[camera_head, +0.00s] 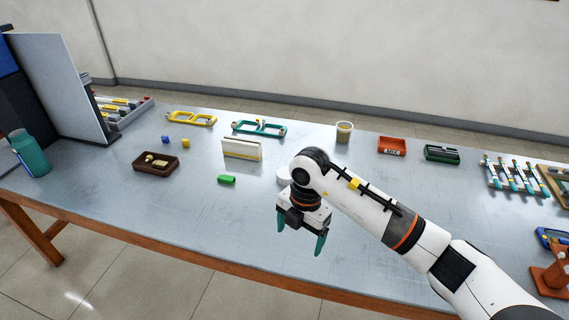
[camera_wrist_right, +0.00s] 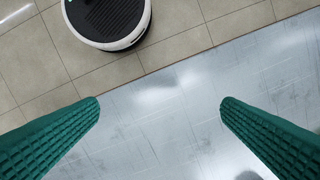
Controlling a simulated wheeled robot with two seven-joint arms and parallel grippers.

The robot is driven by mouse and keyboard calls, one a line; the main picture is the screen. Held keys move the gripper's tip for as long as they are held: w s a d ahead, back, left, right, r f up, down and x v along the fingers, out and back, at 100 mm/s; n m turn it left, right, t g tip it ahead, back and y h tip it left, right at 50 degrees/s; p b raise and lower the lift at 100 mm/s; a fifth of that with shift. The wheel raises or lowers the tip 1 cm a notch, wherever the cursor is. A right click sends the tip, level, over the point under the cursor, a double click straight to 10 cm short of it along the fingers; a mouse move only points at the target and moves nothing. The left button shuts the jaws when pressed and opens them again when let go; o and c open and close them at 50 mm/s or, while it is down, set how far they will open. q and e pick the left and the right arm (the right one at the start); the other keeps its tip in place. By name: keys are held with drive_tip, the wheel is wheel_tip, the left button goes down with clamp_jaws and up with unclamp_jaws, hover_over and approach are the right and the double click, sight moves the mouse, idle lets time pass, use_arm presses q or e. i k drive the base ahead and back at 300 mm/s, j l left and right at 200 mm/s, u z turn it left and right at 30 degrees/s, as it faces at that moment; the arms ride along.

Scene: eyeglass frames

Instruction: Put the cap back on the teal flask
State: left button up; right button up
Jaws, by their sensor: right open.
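The teal flask (camera_head: 31,155) stands upright at the far left of the table, close to the dark panel. Its top is too small to make out clearly. A white round thing (camera_head: 284,174) lies partly hidden behind my right wrist; I cannot tell whether it is the cap. My right gripper (camera_head: 300,243) is open and empty above the front middle of the table, far to the right of the flask. In the right wrist view its two green ribbed fingers (camera_wrist_right: 160,104) are wide apart with only bare table between them. My left gripper is not in view.
A brown tray (camera_head: 136,166) with small pieces, a white upright block (camera_head: 241,156) and a green block (camera_head: 226,180) lie between flask and gripper. A cup (camera_head: 344,132) and red bin (camera_head: 391,151) stand behind. The front table strip is clear.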

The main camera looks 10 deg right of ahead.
sight(26, 148)
drive_tip(key=i, duration=1.1)
